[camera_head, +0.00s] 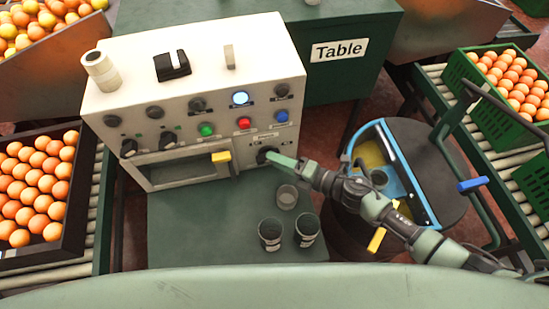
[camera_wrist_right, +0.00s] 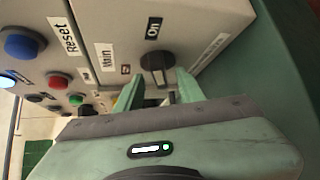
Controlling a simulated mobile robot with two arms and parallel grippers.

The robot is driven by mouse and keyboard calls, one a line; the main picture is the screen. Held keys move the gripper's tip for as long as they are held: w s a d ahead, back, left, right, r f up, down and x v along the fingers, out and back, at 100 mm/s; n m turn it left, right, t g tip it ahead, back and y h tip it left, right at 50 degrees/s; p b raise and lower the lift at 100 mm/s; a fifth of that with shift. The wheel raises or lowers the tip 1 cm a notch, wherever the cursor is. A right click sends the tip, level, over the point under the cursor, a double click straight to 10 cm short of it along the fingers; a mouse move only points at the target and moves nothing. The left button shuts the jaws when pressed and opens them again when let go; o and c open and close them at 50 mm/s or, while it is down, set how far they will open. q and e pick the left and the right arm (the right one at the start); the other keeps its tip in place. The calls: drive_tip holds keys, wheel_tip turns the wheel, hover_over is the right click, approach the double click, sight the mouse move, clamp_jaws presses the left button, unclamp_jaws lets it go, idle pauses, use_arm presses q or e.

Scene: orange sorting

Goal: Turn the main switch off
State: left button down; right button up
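The main switch is a dark rotary knob (camera_wrist_right: 155,66) on the white control box (camera_head: 205,62), beside a "Main" label, with an "On" label by it in the right wrist view. Its grip looks lined up roughly toward "On". In the head view it sits at the box's lower right, partly hidden by my right gripper (camera_head: 276,160). In the right wrist view my right gripper (camera_wrist_right: 160,80) has its two fingers apart, one to each side of the knob. The knob shows between the fingertips; I cannot tell whether they touch it. My left gripper is not in view.
Blue (camera_wrist_right: 22,43) and red (camera_wrist_right: 58,81) buttons are near the main switch. Several cups (camera_head: 270,235) stand on the green surface below the box. A blue-rimmed bin (camera_head: 405,165) is to the right.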

drive_tip(key=shift+w+a+f, duration=0.1)
drive_tip(key=shift+w+a, duration=0.25)
drive_tip(key=shift+a, duration=0.15)
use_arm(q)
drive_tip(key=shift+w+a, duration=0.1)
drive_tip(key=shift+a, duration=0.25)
